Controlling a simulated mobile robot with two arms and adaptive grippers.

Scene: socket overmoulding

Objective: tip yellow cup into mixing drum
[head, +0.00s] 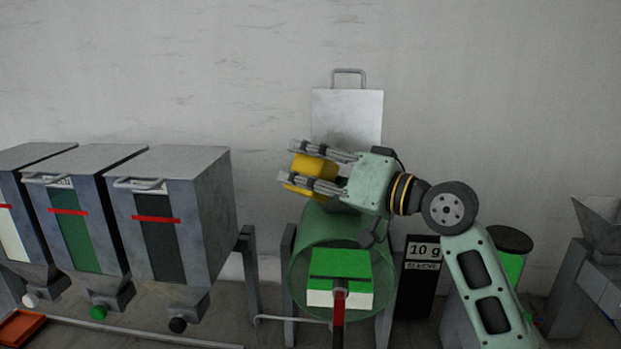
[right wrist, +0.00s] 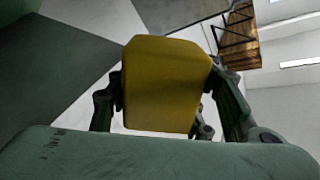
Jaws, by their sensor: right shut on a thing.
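The yellow cup (head: 313,168) is in my right gripper (head: 312,172), whose fingers are shut on it from both sides. In the head view the cup is tilted on its side above the mixing drum (head: 300,262). The drum is a green see-through cylinder with a green and white block shape (head: 340,278) showing at its front. In the right wrist view the yellow cup (right wrist: 165,85) fills the middle, between the two fingers. Its opening and contents are hidden. My left gripper is not in view.
Several grey hoppers (head: 185,215) with coloured knobs stand at the left. An orange tray (head: 22,328) lies below them. A raised grey lid (head: 347,118) stands behind the drum. A black "10 g" sign (head: 421,275) and a green container (head: 512,262) are at the right.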

